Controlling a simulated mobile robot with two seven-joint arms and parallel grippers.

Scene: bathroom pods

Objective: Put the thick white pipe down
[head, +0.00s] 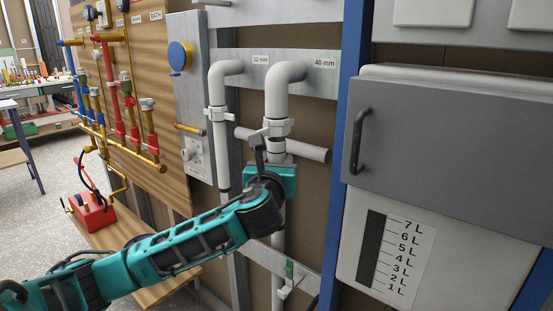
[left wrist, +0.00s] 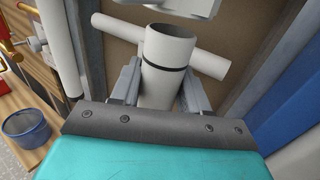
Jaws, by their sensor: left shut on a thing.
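My left gripper (head: 268,174) is shut on an upright thick white pipe (left wrist: 168,50) below the 40 mm elbow. In the left wrist view, the fingers stand on either side of this pipe. Its open top rim faces up, and a dark ring runs around it. A grey-white crosswise pipe (head: 312,152) passes at the held pipe's height; I cannot tell whether they are joined. The white 40 mm elbow pipe (head: 276,100) with its collar is above the gripper. White pipe (head: 278,240) also shows below the gripper. My right gripper is not in view.
A thinner 32 mm white pipe (head: 221,150) runs down to the left. A blue post (head: 343,140) and a grey cabinet (head: 445,145) with a handle stand close on the right. A wooden bench (head: 150,262) with a red box (head: 93,212) is at left. A blue bin (left wrist: 27,127) is low left.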

